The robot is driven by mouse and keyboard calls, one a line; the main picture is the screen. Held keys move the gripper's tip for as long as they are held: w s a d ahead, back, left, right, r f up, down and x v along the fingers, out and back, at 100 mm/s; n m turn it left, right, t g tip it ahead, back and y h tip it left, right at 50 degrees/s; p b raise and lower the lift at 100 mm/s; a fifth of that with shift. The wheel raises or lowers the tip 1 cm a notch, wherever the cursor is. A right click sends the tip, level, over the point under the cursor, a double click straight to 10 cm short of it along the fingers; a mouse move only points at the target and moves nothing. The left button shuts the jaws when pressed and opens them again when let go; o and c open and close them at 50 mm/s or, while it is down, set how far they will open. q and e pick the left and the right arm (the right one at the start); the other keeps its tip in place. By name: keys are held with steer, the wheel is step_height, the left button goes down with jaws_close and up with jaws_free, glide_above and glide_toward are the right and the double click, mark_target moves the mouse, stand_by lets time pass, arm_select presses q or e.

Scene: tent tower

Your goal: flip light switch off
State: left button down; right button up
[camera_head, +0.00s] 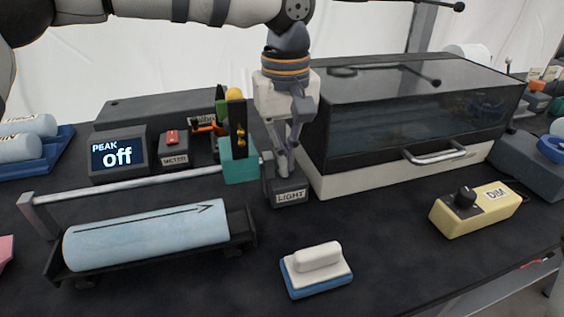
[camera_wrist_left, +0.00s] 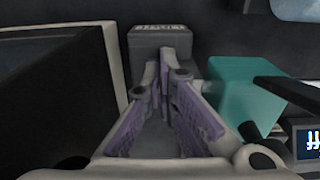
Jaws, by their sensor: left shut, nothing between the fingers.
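The dark grey box labelled LIGHT (camera_head: 290,197) stands on the table, left of the large dark case. My left gripper (camera_head: 283,172) comes down from above with its fingertips at the top of this box. It is shut with nothing in it. In the left wrist view the gripper (camera_wrist_left: 163,72) reaches toward the LIGHT box (camera_wrist_left: 160,36). The switch lever is hidden behind the fingers, so I cannot tell its position or whether the fingers touch it. My right gripper is not in view.
The dark glassy case (camera_head: 410,120) with a handle stands close on the right. A teal block (camera_head: 240,168) stands close on the left, by a metal rail (camera_head: 130,185). A yellow DIM box (camera_head: 475,209) and a blue-white eraser-like block (camera_head: 316,270) lie nearer. A display (camera_head: 118,155) reads "PEAK off".

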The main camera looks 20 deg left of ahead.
arm_select(q)
steer(key=shift+f, duration=0.1)
steer(key=shift+r+p, duration=0.5)
steer(key=shift+r, duration=3)
